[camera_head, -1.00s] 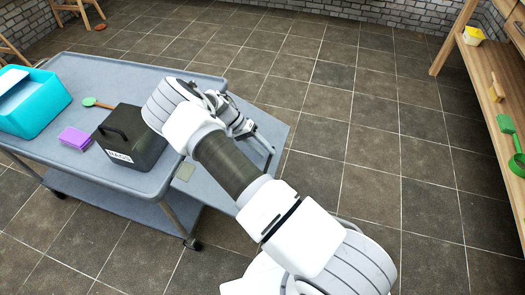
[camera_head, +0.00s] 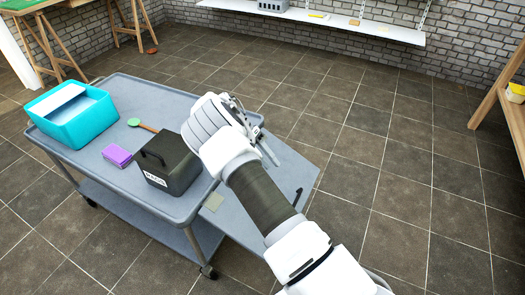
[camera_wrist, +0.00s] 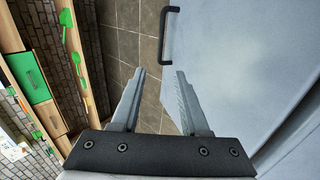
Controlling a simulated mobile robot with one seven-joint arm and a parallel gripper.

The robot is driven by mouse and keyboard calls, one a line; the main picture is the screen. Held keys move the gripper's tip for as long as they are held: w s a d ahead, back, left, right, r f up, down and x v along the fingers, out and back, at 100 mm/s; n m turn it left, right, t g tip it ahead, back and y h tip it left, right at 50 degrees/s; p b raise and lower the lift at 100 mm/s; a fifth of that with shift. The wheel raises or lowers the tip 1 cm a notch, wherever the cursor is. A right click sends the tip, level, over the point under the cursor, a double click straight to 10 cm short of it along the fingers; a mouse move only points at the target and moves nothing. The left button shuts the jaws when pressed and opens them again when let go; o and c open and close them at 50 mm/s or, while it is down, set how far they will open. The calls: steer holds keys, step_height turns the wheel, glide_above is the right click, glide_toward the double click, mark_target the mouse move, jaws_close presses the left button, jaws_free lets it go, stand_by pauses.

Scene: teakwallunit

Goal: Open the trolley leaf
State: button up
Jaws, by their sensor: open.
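The grey-blue trolley (camera_head: 105,186) stands at the left of the head view. Its leaf (camera_head: 280,178) extends from the trolley's right side and appears to slope down; my arm hides part of it. A black handle (camera_head: 298,197) sits near the leaf's outer edge. In the wrist view the leaf (camera_wrist: 225,60) fills the right side, with the handle (camera_wrist: 166,20) at the top. My gripper (camera_wrist: 160,72) is open and empty. Its fingers point towards the leaf's edge, and the handle lies beyond the fingertips, apart from them. In the head view my gripper (camera_head: 270,150) is over the leaf.
On the trolley top are a turquoise bin (camera_head: 75,120), a purple block (camera_head: 117,155), a green-ended utensil (camera_head: 140,125) and a black box (camera_head: 168,165). A wooden shelf (camera_head: 508,100) stands at the right. The tiled floor right of the leaf is clear.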

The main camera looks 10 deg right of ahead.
steer(key=shift+v, duration=1.7)
